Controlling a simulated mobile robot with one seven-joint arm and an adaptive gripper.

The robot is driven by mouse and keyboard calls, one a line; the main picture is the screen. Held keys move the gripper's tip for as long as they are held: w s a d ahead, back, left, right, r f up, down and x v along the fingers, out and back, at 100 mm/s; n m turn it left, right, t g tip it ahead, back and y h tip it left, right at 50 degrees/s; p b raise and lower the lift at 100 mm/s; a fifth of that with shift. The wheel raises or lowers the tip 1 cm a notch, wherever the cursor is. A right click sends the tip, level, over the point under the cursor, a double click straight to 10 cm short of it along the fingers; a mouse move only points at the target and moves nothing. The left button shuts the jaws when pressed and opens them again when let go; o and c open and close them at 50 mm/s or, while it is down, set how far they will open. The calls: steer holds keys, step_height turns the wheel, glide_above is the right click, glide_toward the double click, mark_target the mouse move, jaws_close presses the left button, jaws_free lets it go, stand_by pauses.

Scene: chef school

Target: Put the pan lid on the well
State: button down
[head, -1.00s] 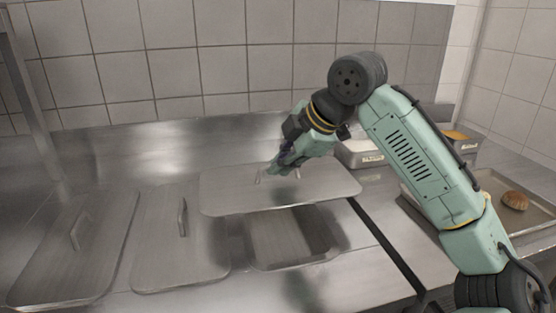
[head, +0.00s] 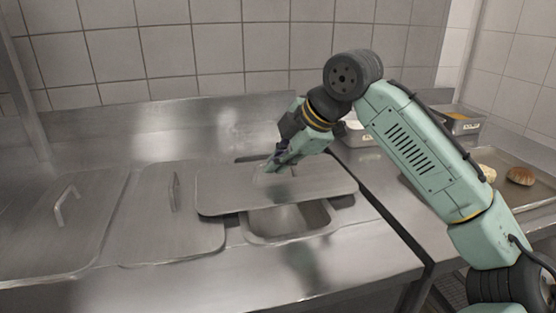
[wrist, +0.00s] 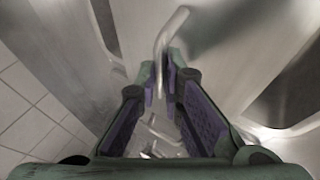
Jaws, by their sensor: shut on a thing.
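The pan lid (head: 318,182) is a flat steel plate with a bar handle. My gripper (head: 274,163) is shut on its handle, which shows between the purple-padded fingers in the wrist view (wrist: 166,50). The lid hangs above the counter, over the open well (head: 288,222). It covers the well's middle and rear, while the front of the rectangular opening shows below the lid's near edge. A small dark part of an opening also shows behind the lid. The lid's left side overlaps the neighbouring lid in the picture; whether they touch I cannot tell.
Two more handled lids lie flat to the left, a middle lid (head: 176,215) and a far left lid (head: 60,222). Labelled containers (head: 458,122) stand at the back right. A tray (head: 516,176) with buns is at right. The front counter is clear.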

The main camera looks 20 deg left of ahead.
steer(key=shift+f, duration=0.1)
steer(key=c, duration=1.6)
jaws_free()
steer(key=shift+c, duration=0.2)
